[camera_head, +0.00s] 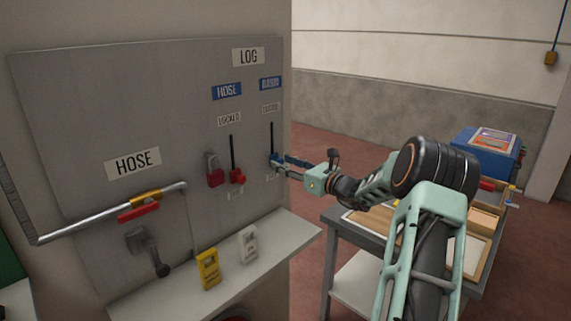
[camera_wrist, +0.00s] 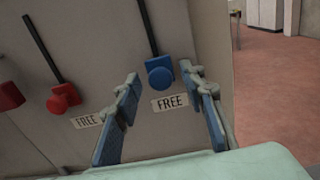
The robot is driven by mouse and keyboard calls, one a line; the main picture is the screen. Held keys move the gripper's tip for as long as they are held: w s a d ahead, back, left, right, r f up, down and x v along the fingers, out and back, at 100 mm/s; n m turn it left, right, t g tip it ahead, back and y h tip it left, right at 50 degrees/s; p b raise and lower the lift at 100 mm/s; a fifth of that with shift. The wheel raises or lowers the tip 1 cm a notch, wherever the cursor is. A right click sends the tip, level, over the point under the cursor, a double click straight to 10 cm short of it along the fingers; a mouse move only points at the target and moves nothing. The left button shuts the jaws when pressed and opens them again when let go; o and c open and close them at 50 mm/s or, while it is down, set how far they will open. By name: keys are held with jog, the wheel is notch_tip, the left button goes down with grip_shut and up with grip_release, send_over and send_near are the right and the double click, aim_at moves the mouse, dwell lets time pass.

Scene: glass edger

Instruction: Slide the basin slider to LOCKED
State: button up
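The basin slider is a blue knob (camera_wrist: 160,76) on a dark upright track on the grey panel. It sits at the track's lower end, just above a FREE label (camera_wrist: 170,102). In the head view its track (camera_head: 272,135) runs up toward a small, blurred label (camera_head: 271,109) below a blue sign (camera_head: 270,84). My gripper (camera_wrist: 161,71) is open, with one blue-padded finger on each side of the knob. Whether the fingers touch the knob I cannot tell. In the head view my gripper (camera_head: 282,162) covers most of the knob.
A red slider (camera_wrist: 62,98) stands left of the blue one, also low. A red padlock (camera_head: 215,170) hangs beside it. Yellow (camera_head: 208,268) and white (camera_head: 248,244) tags stand on the shelf below. A grey table (camera_head: 340,222) stands right; the panel's right edge is close.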

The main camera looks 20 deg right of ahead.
jog(key=shift+c, duration=0.4)
grip_shut()
jog(key=p, duration=0.4)
send_near(272, 124)
jog(key=x, duration=0.4)
jog(key=shift+a, duration=0.1)
jog(key=shift+r, duration=0.1)
jog(key=shift+o, duration=0.4)
grip_release()
